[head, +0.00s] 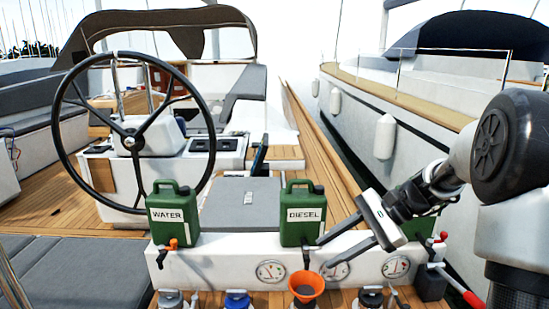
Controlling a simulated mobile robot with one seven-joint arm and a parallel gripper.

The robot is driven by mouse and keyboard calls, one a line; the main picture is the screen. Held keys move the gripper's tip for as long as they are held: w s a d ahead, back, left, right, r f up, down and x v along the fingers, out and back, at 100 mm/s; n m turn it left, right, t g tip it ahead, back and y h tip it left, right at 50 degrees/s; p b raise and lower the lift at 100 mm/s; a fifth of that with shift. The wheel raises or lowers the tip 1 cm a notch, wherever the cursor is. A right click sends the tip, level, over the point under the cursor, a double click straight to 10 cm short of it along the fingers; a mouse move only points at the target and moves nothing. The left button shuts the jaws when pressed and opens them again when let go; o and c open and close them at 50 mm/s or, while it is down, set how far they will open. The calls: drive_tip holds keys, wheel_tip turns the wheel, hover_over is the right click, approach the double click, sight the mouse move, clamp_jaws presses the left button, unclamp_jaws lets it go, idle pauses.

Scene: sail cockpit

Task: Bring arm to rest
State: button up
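My gripper (324,254) reaches in from the right with its two dark fingers apart and nothing between them. The fingers point down and left, in front of the white panel and just right of the green can labelled DIESEL (303,230). I cannot tell whether a finger touches the panel or the can. My arm bends at the right edge of the picture.
A green WATER can (173,212) stands on the white gauge panel (215,262). Another green can (418,232) is partly hidden behind my gripper. An orange funnel (306,286) sits below. A red-handled lever (455,285) is at right; the steering wheel (62,160) is left.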

drive_tip(key=s+a+r+n+t+h, duration=0.1)
drive_tip(key=s+r+n+t+h, duration=0.1)
drive_tip(key=s+r+n+h, duration=0.4)
drive_tip(key=s+a+r+n+t+h, duration=0.1)
drive_tip(key=s+r+n+h, duration=0.2)
drive_tip(key=s, duration=0.5)
drive_tip(key=s+d+f+n+t, duration=0.2)
drive_tip(key=s+f+n, duration=0.15)
drive_tip(key=s, duration=0.45)
wheel_tip(320, 180, up, 13)
drive_tip(key=p, duration=1.3)
drive_tip(key=shift+w+d+r+h, duration=0.15)
drive_tip(key=shift+w+r+h, duration=0.05)
drive_tip(key=shift+w+h, duration=0.25)
drive_tip(key=shift+n, duration=0.25)
